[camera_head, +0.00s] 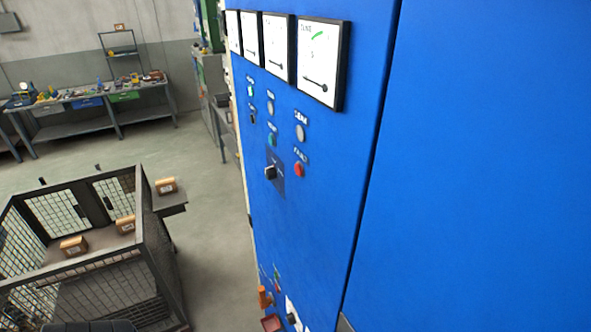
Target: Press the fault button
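A blue control cabinet (330,220) fills the middle and right of the head view. A small red round button (299,170) sits on its front, just below a label that seems to read FAULT. A grey round button (300,133) with its own label is above it. Neither of my grippers can be made out, and nothing covers the red button.
A black selector switch (270,172) and a green button (272,139) are left of the red button. Square dial gauges (319,62) line the top. An orange handle (264,297) sticks out low down. A mesh cage (150,262) with boxes stands at left.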

